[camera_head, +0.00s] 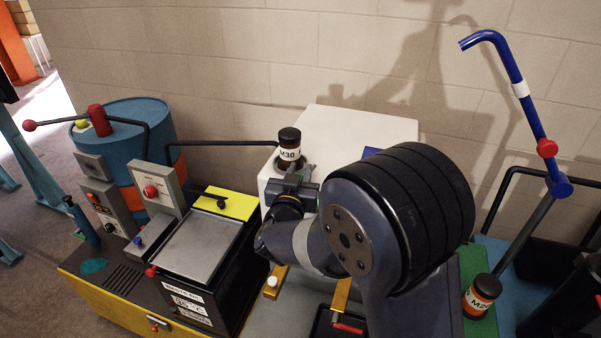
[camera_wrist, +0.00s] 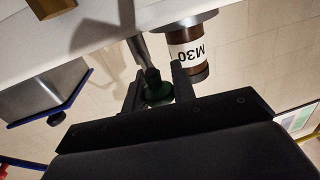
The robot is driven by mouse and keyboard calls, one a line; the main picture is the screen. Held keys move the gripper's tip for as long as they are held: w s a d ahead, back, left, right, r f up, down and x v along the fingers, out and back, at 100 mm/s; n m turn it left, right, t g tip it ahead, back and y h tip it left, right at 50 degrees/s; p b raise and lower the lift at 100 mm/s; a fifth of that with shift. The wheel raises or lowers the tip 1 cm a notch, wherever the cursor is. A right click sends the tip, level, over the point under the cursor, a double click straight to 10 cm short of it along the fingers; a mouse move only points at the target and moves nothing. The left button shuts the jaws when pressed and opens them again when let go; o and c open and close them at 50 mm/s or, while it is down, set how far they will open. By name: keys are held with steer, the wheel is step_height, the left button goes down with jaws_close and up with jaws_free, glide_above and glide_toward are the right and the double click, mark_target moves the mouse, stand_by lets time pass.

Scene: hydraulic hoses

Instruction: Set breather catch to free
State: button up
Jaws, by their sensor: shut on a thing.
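My gripper (camera_wrist: 156,82) has its two dark fingers on either side of a small dark knob-ended lever (camera_wrist: 152,74) in the wrist view. A green round part (camera_wrist: 158,95) shows between the fingers. This lever seems to be the breather catch, but no label on it shows. A grey rod runs from it toward the white cabinet. In the head view my gripper (camera_head: 294,187) is at the front of the white cabinet (camera_head: 355,128), just below the M30 bottle (camera_head: 289,146), and hides the lever. The M30 bottle also shows close beside the right finger in the wrist view (camera_wrist: 187,50).
A black-capped M20 bottle (camera_head: 481,296) stands at right by a blue bent pipe (camera_head: 515,80). A grey-lidded box (camera_head: 200,245) with a yellow strip (camera_head: 224,203) and a blue drum (camera_head: 140,115) stand at left. A black bar (camera_head: 225,143) reaches toward the M30 bottle.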

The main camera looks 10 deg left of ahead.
stand_by(0.3)
steer(key=o, duration=1)
steer(key=shift+c, duration=0.2)
steer(key=shift+s, duration=0.1)
steer(key=s+b, duration=0.2)
steer(key=s, duration=0.8)
steer(key=shift+s+a+b, duration=0.15)
steer(key=shift+s+b, duration=0.15)
steer(key=shift+b, duration=0.05)
steer(key=w+p, duration=0.1)
steer(key=w, duration=0.4)
steer(key=w+p, duration=0.2)
steer(key=w, duration=0.3)
steer(key=shift+w+d+r, duration=0.1)
steer(key=shift+w+d, duration=0.1)
steer(key=shift+w, duration=0.35)
steer(key=shift+s+d+n+y, duration=0.15)
steer(key=shift+n+y, duration=0.25)
steer(key=shift+y, duration=0.2)
